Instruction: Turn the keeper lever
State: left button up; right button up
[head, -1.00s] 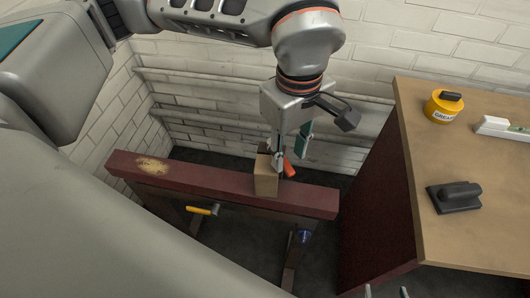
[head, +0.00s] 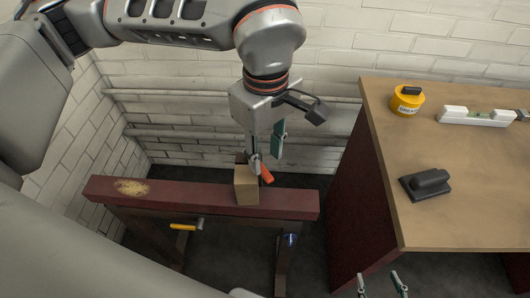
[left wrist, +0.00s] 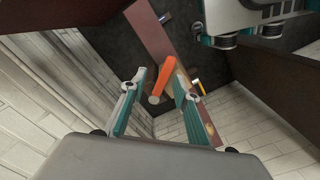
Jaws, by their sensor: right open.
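The orange keeper lever (head: 266,174) stands beside a tan block (head: 246,187) on the dark red beam (head: 290,203). In the left wrist view the lever (left wrist: 163,76) shows between and just beyond the fingertips. My left gripper (head: 266,148) is right above the lever, fingers pointing down and spread apart. The left gripper (left wrist: 161,80) is open in its own wrist view, and I cannot tell whether a finger touches the lever. The lever's pivot is partly hidden. My right gripper (head: 380,284) is open and empty at the bottom edge of the head view.
A wooden-topped bench (head: 460,195) stands to the right, with a yellow grease tin (head: 407,101), a white level (head: 476,116) and a black tool (head: 427,184). A yellow-handled tool (head: 185,227) is under the beam. A brick wall (head: 330,60) closes off the back.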

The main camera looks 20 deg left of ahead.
jog(key=shift+t, duration=0.4)
jog(key=shift+w+r+p, duration=0.35)
jog(key=shift+r+p, duration=0.2)
jog(key=shift+r, duration=0.35)
jog(key=shift+w+r+p, duration=0.35)
jog(key=shift+r+p, duration=0.2)
jog(key=shift+r, duration=0.35)
jog(key=shift+w+r+p, duration=0.35)
jog(key=shift+r+p, duration=0.2)
jog(key=shift+r, duration=0.35)
pick_arm(q)
notch_tip(320, 180, up, 6)
send_over(265, 167)
jog(key=shift+w, duration=0.1)
pick_arm(e)
jog(key=shift+f, duration=0.1)
jog(key=shift+s+d, duration=0.1)
